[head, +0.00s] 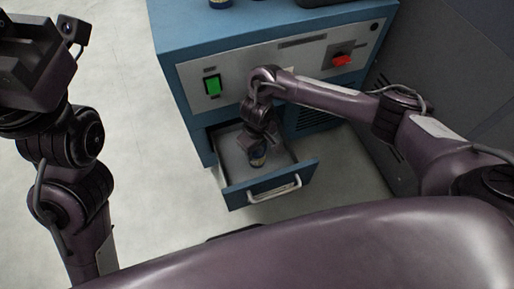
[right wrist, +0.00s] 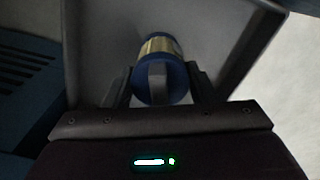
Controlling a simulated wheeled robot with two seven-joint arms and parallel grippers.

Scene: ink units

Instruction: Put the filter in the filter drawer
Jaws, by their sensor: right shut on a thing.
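The filter (head: 258,158) is a small cylinder with dark blue ends and a yellowish band. It is inside the open filter drawer (head: 268,186) of the blue cabinet. My right gripper (head: 256,146) reaches down into the drawer and is shut on the filter. In the right wrist view the filter (right wrist: 160,78) sits between the two fingers, with the drawer's grey floor (right wrist: 105,40) behind it. I cannot tell whether the filter touches the floor. At the upper left of the head view my left gripper (head: 30,60) is only partly seen, and its fingers are not clear.
The blue cabinet (head: 185,130) has a green switch (head: 212,85) and a red switch (head: 342,60) on its front panel. Dark items stand on its top at the picture's upper edge. A dark grey wall or cabinet (head: 440,70) stands at right. The floor at left is clear.

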